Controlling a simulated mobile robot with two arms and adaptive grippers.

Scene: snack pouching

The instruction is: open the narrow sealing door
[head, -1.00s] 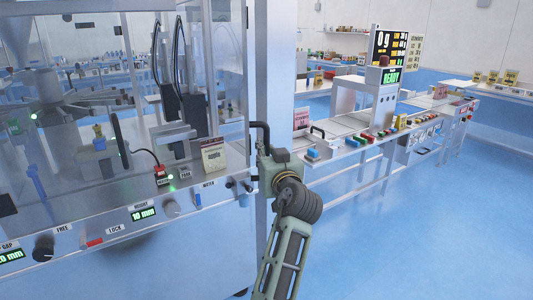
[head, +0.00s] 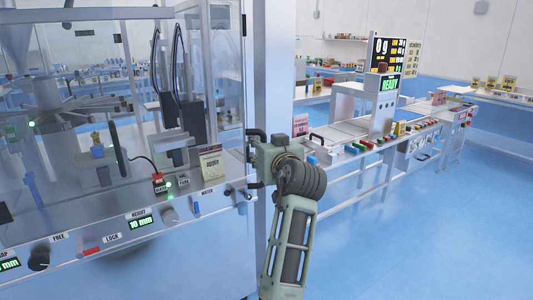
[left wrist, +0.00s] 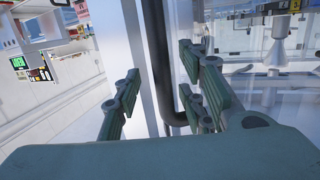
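The narrow sealing door seems to be the clear panel (head: 224,70) at the right end of the machine's enclosure in the head view. A black bar handle (head: 256,133) stands out beside the pale upright post. My left gripper (head: 257,158) is at this handle, with its fingers mostly hidden by its own body. In the left wrist view, the handle (left wrist: 154,60) runs vertically between the spread fingers of my left gripper (left wrist: 160,88) and bends right at its lower end. Gaps show on both sides of the bar, wider on the left. My right gripper is not in view.
The machine's front panel (head: 120,232) with knobs and displays lies left of my arm. A white label card (head: 211,162) stands on its ledge. A bench (head: 345,140) with coloured items and a scale display (head: 390,84) stands to the right. The blue floor is clear.

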